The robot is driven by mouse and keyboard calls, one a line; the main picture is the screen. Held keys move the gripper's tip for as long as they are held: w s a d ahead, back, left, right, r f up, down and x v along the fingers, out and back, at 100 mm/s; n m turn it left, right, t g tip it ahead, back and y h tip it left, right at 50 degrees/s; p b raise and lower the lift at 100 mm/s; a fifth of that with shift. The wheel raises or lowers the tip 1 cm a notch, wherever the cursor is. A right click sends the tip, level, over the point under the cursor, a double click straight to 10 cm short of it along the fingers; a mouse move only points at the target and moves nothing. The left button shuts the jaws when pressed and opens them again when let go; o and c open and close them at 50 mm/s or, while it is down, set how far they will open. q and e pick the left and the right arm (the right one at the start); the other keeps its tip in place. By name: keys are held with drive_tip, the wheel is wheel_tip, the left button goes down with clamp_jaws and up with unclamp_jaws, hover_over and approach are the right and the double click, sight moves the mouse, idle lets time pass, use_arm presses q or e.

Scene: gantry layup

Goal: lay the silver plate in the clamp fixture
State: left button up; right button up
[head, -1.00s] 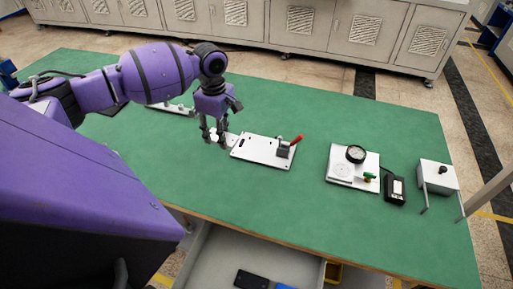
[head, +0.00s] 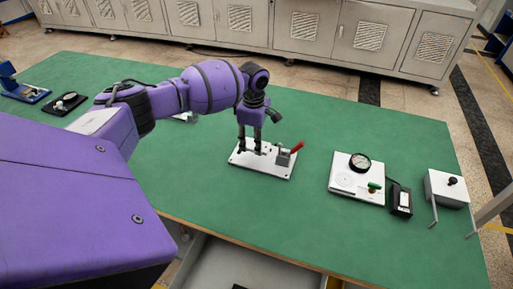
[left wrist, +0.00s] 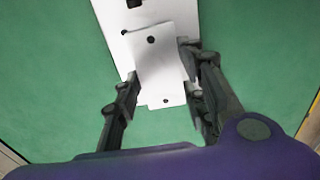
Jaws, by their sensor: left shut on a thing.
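The clamp fixture (head: 273,172) is a white base plate on the green table, with a dark toggle clamp (head: 284,157) and a raised red handle (head: 297,147) at its right end. My left gripper (head: 250,151) is over the fixture's left part. In the left wrist view, my left gripper (left wrist: 160,72) is shut on the silver plate (left wrist: 158,62), a pale rectangle with a small hole near each end. The plate overlaps the fixture base (left wrist: 112,22) and looks slightly turned against it. I cannot tell whether they touch. In the head view the plate blends into the fixture.
To the right stand a white panel with a dial gauge (head: 360,162), a black device (head: 400,199) and a grey box with a black knob (head: 447,188). A black item (head: 65,103) and a blue stand (head: 24,91) lie far left. The table in front of the fixture is clear.

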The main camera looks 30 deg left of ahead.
use_arm(q)
drive_tip(key=shift+w+d+f, duration=0.1)
drive_tip(key=shift+w+f, duration=0.05)
drive_tip(key=shift+f, duration=0.75)
drive_tip(key=shift+w+d+f, duration=0.1)
drive_tip(key=shift+f, duration=0.75)
drive_tip(key=shift+f, duration=0.1)
drive_tip(key=o, duration=1.4)
drive_tip(key=shift+f, duration=0.1)
drive_tip(key=shift+o, duration=0.2)
wheel_tip(320, 180, up, 12)
drive_tip(key=shift+p, duration=0.45)
